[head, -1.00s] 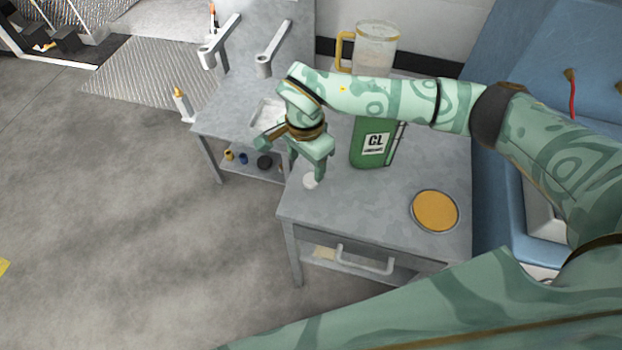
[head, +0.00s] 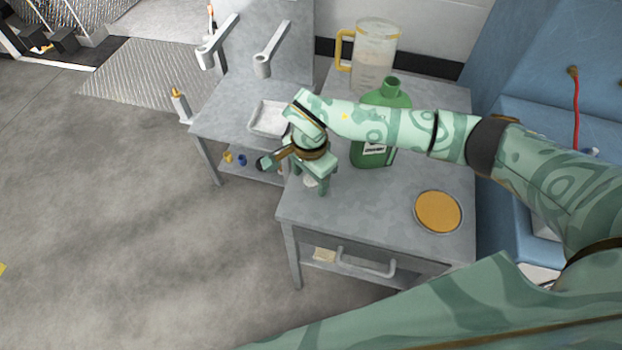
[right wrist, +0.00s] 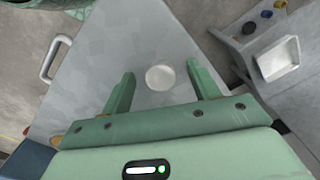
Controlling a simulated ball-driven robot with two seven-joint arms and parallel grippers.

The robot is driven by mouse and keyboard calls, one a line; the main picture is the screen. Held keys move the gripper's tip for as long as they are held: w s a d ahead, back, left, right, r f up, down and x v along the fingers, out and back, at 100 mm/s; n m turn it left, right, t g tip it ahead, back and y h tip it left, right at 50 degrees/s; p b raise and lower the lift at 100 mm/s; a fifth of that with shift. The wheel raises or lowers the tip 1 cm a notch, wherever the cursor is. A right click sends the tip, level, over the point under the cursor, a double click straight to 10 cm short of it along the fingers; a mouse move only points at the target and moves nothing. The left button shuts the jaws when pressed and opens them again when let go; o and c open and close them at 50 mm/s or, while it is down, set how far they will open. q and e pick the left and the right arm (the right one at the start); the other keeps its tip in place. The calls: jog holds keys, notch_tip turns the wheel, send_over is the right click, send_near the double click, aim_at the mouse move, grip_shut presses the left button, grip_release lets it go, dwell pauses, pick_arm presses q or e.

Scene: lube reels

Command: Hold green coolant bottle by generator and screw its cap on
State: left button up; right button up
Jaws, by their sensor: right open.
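The green coolant bottle (head: 372,152) stands upright on the grey metal table, its neck open at the top and its middle hidden behind my right arm. A white round cap (right wrist: 160,77) lies on the table; in the head view the cap (head: 310,182) is mostly hidden by my gripper. My right gripper (head: 313,184) is open above the cap, left of the bottle. In the right wrist view, the two fingers of the right gripper (right wrist: 163,92) stand on either side of the cap with gaps, gripping nothing. My left gripper is out of view.
A clear jug (head: 372,62) with a yellow handle stands behind the bottle. A round orange-topped dish (head: 438,211) sits at the table's right front. A lower bench with a white tray (head: 268,118) adjoins on the left. Blue machinery (head: 540,80) borders the right.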

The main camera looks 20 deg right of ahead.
aim_at(310, 180)
jog(key=c, duration=1.1)
jog(key=shift+o, duration=0.2)
jog(key=shift+r, duration=0.15)
jog(key=shift+r, duration=0.25)
notch_tip(310, 180, up, 3)
jog(key=shift+w+f+p, duration=0.1)
jog(key=shift+p, duration=0.6)
jog(key=s+d+r+p, duration=0.3)
jog(key=s+d+r, duration=0.6)
jog(key=s, duration=0.2)
jog(key=shift+r+p, duration=0.25)
jog(key=shift+p, duration=0.1)
